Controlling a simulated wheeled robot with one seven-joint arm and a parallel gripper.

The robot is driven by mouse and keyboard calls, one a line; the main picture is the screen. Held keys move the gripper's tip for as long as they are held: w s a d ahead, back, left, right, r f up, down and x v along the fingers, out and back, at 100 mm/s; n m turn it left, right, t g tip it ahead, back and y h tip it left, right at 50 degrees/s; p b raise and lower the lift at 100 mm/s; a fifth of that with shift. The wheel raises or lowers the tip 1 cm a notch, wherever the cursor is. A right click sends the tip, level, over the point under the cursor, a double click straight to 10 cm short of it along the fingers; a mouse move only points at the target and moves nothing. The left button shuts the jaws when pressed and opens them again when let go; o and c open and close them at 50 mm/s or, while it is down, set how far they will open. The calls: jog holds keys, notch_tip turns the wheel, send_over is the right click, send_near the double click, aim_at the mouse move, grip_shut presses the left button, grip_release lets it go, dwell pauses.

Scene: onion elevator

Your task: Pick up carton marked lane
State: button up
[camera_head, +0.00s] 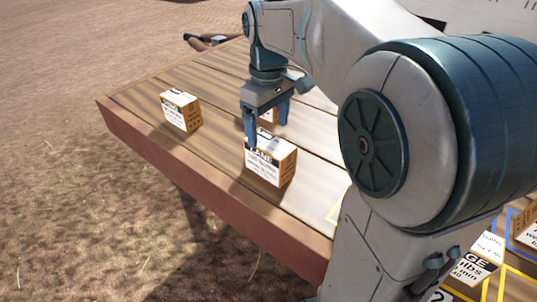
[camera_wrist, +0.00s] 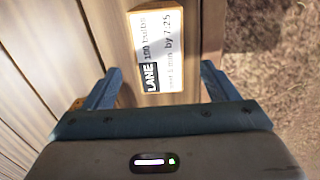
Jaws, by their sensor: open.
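The carton marked LANE (camera_head: 271,162) stands on the wooden table, white label with black print on an orange-brown box. In the wrist view its label (camera_wrist: 163,52) reads "LANE 100 bulbs". My gripper (camera_head: 267,130) is open and empty, pointing down just above the carton. In the wrist view, the fingers of my gripper (camera_wrist: 160,75) lie to either side of the carton's near end, with gaps on both sides. I cannot tell whether the fingertips have come below the carton's top.
Another carton (camera_head: 180,111) stands to the left on the table (camera_head: 215,85). More cartons (camera_head: 472,268) stand at lower right among yellow and blue outlines. The table's edge (camera_head: 200,178) is close; dry ground lies beyond.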

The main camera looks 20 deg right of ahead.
aim_at(270, 143)
notch_tip(270, 143, down, 8)
jog(key=shift+s+d+r, duration=0.1)
jog(key=shift+s+d, duration=0.05)
dwell(0.3)
jog(key=c, duration=1.4)
